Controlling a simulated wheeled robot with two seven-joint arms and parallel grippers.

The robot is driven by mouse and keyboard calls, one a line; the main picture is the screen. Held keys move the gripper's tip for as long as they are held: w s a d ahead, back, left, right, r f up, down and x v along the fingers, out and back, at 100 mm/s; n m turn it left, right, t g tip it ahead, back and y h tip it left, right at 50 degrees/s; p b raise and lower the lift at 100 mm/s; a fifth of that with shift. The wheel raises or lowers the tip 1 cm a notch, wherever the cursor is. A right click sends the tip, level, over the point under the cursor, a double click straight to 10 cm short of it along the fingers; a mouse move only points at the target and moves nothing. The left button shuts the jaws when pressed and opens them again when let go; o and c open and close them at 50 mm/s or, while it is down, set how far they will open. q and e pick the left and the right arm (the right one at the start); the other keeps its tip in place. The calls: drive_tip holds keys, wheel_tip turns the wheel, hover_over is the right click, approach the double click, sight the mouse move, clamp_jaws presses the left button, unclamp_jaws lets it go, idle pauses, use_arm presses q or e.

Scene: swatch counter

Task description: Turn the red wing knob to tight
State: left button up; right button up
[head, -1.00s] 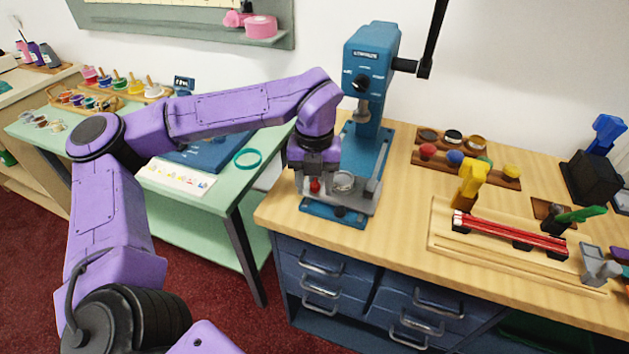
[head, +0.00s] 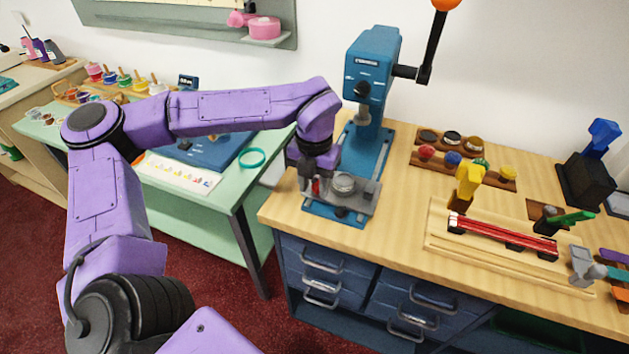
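The red wing knob (head: 315,187) is a small red spot on the grey clamp plate (head: 361,199) at the foot of the blue press (head: 368,140). My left gripper (head: 316,182) points down over the knob, with its fingers at the knob's level. Red shows narrowly between the fingers; whether they press on it is too small to tell. A round metal piece (head: 344,184) sits on the plate just right of the knob. The gripper partly hides the knob, so its angle is unclear. My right gripper is out of view.
The press's lever (head: 432,50) rises at the upper right of the press. A wooden rack of coloured knobs (head: 500,184) and a wooden board with a red strip (head: 440,240) lie to the right. A green table (head: 225,190) with a teal ring (head: 252,158) stands left.

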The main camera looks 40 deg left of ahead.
sight(314, 188)
use_arm(q)
drive_tip(key=shift+o, duration=0.2)
wheel_tip(314, 188, up, 10)
drive_tip(key=shift+r, duration=0.25)
idle(0.6)
